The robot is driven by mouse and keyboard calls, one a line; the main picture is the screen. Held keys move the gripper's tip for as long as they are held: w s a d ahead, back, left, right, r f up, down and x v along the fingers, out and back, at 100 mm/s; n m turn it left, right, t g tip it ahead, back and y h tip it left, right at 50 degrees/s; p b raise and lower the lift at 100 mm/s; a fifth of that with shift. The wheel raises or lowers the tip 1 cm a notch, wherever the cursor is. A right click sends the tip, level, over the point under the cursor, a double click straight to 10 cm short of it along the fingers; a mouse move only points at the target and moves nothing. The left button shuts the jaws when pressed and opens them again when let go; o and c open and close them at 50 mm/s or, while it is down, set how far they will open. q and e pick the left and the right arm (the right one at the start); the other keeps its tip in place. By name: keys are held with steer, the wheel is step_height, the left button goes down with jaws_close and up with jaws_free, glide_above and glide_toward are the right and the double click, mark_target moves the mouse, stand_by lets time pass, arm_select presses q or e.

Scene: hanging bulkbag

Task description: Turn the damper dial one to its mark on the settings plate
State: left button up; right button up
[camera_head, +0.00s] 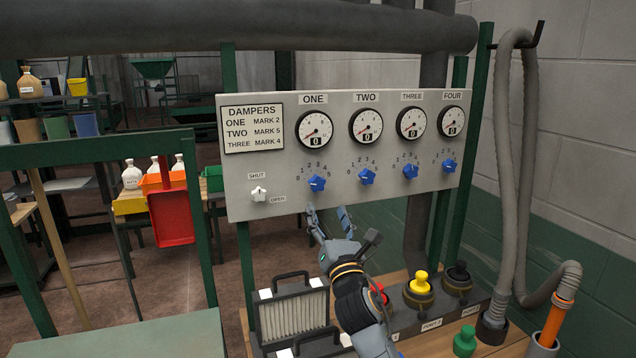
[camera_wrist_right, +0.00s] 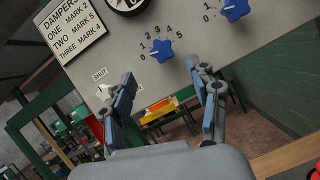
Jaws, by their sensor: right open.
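The gauge's counter reads 0. The settings plate (camera_head: 253,129) says ONE mark 2, TWO mark 5, THREE mark 4. My right gripper (camera_head: 328,212) is open and empty, just below dial one and apart from it. In the right wrist view dial one (camera_wrist_right: 161,50) shows beyond and between the open fingers (camera_wrist_right: 160,78), numbered 0 to 5 around it. My left gripper is out of view.
Similar blue dials two (camera_head: 367,177), three (camera_head: 410,171) and four (camera_head: 449,166) are to the right. A white shut/open switch (camera_head: 259,194) sits at lower left. Below are a filter with handles (camera_head: 293,315) and a yellow-capped port (camera_head: 419,287). A grey hose (camera_head: 507,150) hangs at right.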

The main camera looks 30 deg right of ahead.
mark_target(318, 187)
steer(key=p+x, duration=0.1)
steer(key=x, duration=0.4)
steer(key=shift+f, duration=0.2)
steer(key=p+x, duration=0.1)
steer(key=x, duration=0.2)
steer(key=shift+w+d, duration=0.15)
steer(key=shift+w, duration=0.15)
steer(key=shift+w+r, duration=0.15)
steer(key=shift+w, duration=0.15)
steer(key=shift+w+d, duration=0.15)
steer(key=shift+w, duration=0.1)
steer(key=shift+s, duration=0.1)
steer(key=c, duration=1)
steer(key=shift+c, duration=0.9)
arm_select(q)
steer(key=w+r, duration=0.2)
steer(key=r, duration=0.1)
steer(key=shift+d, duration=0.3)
